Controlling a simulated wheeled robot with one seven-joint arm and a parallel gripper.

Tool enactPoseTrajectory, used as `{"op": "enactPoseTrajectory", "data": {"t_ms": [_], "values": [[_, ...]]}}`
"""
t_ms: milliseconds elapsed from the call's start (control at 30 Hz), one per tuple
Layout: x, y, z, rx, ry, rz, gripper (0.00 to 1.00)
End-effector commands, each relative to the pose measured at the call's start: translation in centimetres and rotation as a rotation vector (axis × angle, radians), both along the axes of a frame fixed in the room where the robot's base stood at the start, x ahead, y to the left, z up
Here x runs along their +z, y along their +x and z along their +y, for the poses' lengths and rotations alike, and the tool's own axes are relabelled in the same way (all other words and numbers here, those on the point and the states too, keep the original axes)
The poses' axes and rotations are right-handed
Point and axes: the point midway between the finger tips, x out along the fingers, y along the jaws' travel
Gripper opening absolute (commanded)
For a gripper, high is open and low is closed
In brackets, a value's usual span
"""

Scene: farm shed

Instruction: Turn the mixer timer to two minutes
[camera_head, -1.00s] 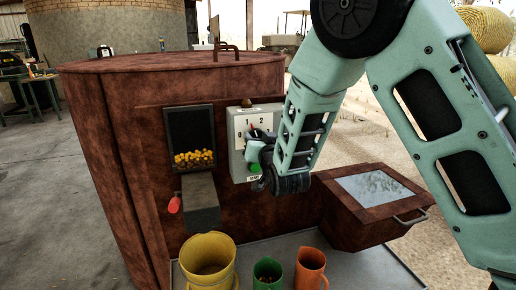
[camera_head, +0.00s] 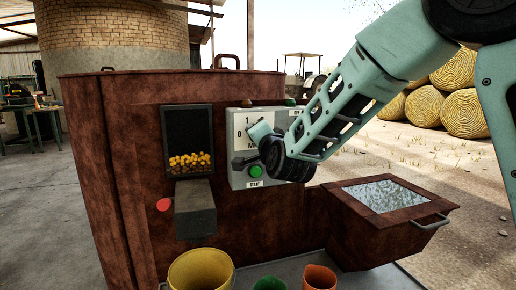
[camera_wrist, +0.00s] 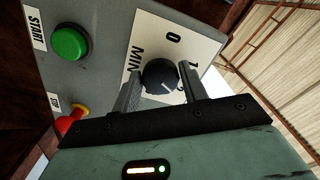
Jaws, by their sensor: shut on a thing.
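The timer knob (camera_wrist: 160,76) is a round black dial with a white mark, on a white plate (camera_wrist: 148,30) reading 0, 1 and MIN. My gripper (camera_wrist: 159,68) has one finger on each side of the knob and is shut on it. The mark points to the lower right in the wrist view, toward a numeral mostly hidden by the finger; its exact setting cannot be read. In the head view my gripper (camera_head: 248,145) is in front of the grey control box (camera_head: 237,178) and covers the knob and part of the plate.
A green START button (camera_wrist: 70,43) and a red stop button (camera_wrist: 71,120) sit near the knob. The rusty mixer (camera_head: 130,170) has a red-knobbed lever (camera_head: 164,204) and a chute (camera_head: 195,212). A bin with a handle (camera_head: 385,195) stands at the right. Buckets (camera_head: 200,270) stand below.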

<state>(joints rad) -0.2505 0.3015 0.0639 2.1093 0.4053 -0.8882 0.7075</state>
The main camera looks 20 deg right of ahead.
Motion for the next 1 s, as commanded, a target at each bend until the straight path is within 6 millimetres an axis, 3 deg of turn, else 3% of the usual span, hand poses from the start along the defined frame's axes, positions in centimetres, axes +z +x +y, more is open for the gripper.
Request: {"op": "enactPoseTrajectory", "data": {"t_ms": [667,700,733,1000], "values": [[-0.10,-0.01,-0.07,-0.001,0.056,0.004,0.20],[-0.09,-0.01,-0.07,-0.002,0.056,0.003,0.54],[-0.09,-0.01,-0.07,-0.002,0.056,0.003,0.60],[-0.04,-0.03,-0.03,-0.001,0.055,0.002,0.60]]}}
